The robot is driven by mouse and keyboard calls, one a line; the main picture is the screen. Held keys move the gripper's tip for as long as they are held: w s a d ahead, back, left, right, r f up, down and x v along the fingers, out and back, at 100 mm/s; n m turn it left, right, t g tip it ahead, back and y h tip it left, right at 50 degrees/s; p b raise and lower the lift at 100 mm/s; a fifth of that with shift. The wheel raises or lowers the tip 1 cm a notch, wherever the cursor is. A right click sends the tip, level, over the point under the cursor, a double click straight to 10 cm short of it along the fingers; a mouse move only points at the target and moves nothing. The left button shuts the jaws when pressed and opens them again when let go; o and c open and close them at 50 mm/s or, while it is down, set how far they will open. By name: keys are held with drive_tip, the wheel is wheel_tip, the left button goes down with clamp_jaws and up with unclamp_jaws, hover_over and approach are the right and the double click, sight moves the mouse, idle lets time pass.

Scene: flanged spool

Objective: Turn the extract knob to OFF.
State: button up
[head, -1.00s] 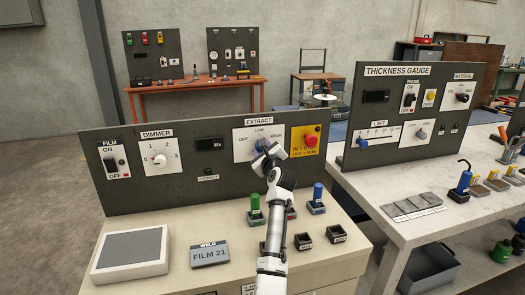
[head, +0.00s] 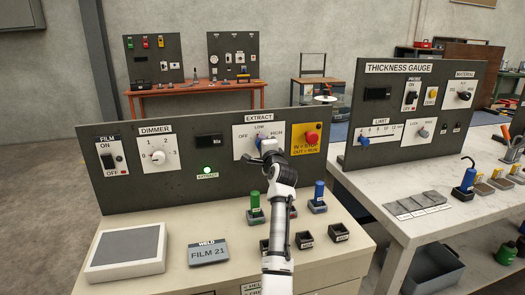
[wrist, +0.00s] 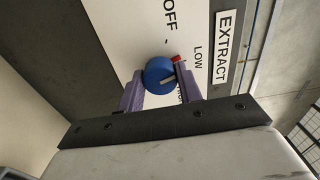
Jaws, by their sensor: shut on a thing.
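The extract knob (wrist: 158,75) is round and blue, on a white plate marked OFF, LOW and HIGH. In the wrist view my gripper (wrist: 160,85) has its two purple fingers on either side of it, shut on it. A red mark shows at the knob's edge on the side toward LOW; I cannot tell the exact setting. HIGH is partly hidden by a finger. The green extract lamp (head: 207,170) is lit.
A yellow plate with a red stop button (head: 312,137) is close to the right of the knob. The dimmer dial (head: 158,156) and film switch (head: 107,161) are to the left. Green-handled (head: 255,202) and blue-handled (head: 319,191) tools stand on the bench below.

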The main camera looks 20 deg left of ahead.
drive_tip(key=shift+f+n+b, duration=0.1)
drive_tip(key=shift+n+b, duration=1.85)
drive_tip(key=shift+n, duration=2.95)
drive_tip(key=o, duration=1)
drive_tip(key=b+v, duration=0.2)
drive_tip(key=v, duration=1.2)
drive_tip(key=shift+b, duration=0.35)
drive_tip(key=shift+w, duration=0.1)
